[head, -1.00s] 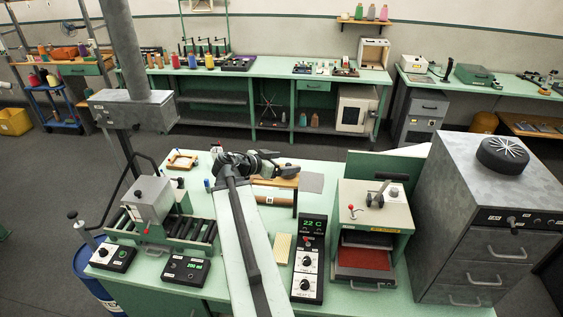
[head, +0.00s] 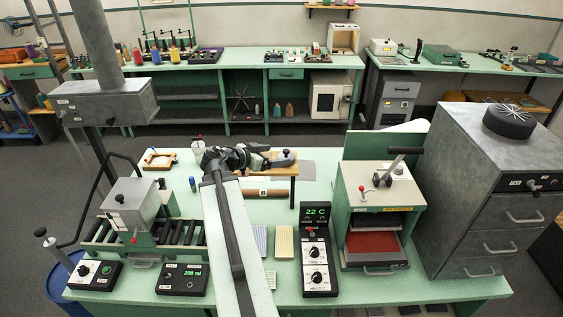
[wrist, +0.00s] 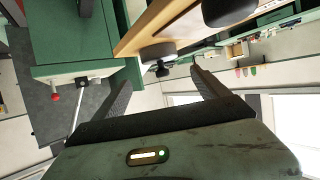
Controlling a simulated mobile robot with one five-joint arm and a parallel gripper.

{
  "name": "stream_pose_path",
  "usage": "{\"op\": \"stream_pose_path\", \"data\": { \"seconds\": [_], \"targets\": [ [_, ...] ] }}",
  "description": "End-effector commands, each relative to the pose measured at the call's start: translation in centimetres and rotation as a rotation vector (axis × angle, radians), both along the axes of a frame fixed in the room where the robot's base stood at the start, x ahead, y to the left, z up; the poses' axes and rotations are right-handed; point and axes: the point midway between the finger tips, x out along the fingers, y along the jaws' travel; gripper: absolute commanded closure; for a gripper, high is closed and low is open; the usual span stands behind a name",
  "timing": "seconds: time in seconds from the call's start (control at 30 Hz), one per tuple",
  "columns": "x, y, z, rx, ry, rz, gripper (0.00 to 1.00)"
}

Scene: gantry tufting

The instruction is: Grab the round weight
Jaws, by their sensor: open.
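In the wrist view a dark round weight-like piece (wrist: 158,52) sits at the edge of a wooden board (wrist: 160,28), just beyond my fingertips. A second, larger dark round piece (wrist: 228,8) is farther along the board, cut by the top edge. I cannot tell for certain which is the round weight. My gripper (wrist: 160,77) is open, its two dark fingers apart with nothing between them. In the head view my gripper (head: 285,159) is over the small wooden stand (head: 265,170), and my arm hides part of it. No round weight can be made out there.
A press with a red tray (head: 373,243) and a grey drawer cabinet (head: 485,210) stand at the right. A roller machine (head: 135,210) is at the left. A control box (head: 316,250) and yellow block (head: 284,243) sit in front. A mug-like pot (head: 198,147) is behind.

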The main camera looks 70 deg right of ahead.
Motion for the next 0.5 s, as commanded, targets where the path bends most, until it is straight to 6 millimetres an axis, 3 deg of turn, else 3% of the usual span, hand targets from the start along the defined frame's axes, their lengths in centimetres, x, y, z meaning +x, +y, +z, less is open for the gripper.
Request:
{"op": "stream_pose_path", "data": {
  "seconds": [0.13, 0.37, 0.5],
  "targets": [
    [-0.5, -1.5, -1.0, 0.0, 0.0, 0.003, 0.16],
    [-0.8, -2.4, -1.7, 0.0, 0.0, 0.007, 0.16],
    [-1.7, -4.3, -3.1, 0.0, 0.0, 0.007, 0.16]
  ]
}}
